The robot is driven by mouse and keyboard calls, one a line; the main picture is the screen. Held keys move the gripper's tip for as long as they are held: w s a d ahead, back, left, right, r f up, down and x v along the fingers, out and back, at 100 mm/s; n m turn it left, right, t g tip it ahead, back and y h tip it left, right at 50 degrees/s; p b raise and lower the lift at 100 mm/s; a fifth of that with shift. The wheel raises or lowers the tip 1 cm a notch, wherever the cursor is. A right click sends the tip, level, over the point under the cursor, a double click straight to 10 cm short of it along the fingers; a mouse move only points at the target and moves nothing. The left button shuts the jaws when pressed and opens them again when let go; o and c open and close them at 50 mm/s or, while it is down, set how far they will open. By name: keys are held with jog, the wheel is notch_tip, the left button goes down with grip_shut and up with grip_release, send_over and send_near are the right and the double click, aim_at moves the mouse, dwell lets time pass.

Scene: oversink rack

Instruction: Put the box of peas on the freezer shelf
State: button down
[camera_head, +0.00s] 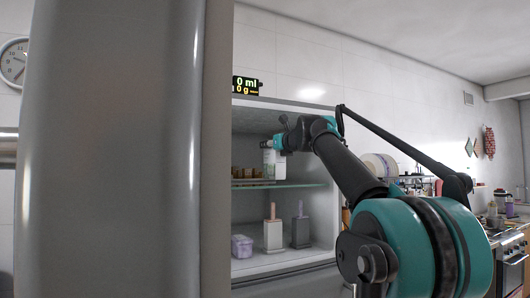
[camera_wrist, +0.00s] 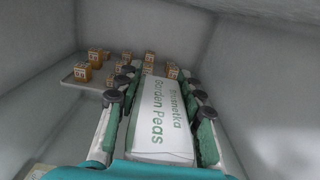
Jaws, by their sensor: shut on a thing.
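The glass freezer shelf (camera_head: 300,186) lies below the box. Whether the box touches the shelf cannot be told.
Several small orange-brown boxes (camera_wrist: 83,72) stand on a tray at the left inside the compartment. Below the shelf are a lilac container (camera_head: 241,246) and two popsicle-like moulds (camera_head: 273,235). A large grey door (camera_head: 110,150) fills the left of the head view.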

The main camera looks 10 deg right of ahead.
aim_at(274, 161)
jog(key=shift+w+a, duration=0.2)
jog(key=shift+w, duration=0.3)
jog(key=shift+w+a+f, duration=0.25)
jog(key=shift+w+f, duration=0.15)
jog(key=shift+w, duration=0.35)
jog(key=shift+w+a+f, duration=0.2)
jog(key=shift+w+f, duration=0.15)
jog(key=shift+w, duration=0.4)
jog(key=shift+f, duration=0.1)
jog(key=c, duration=1)
grip_release()
jog(key=shift+s, duration=0.1)
jog(key=v, duration=1.2)
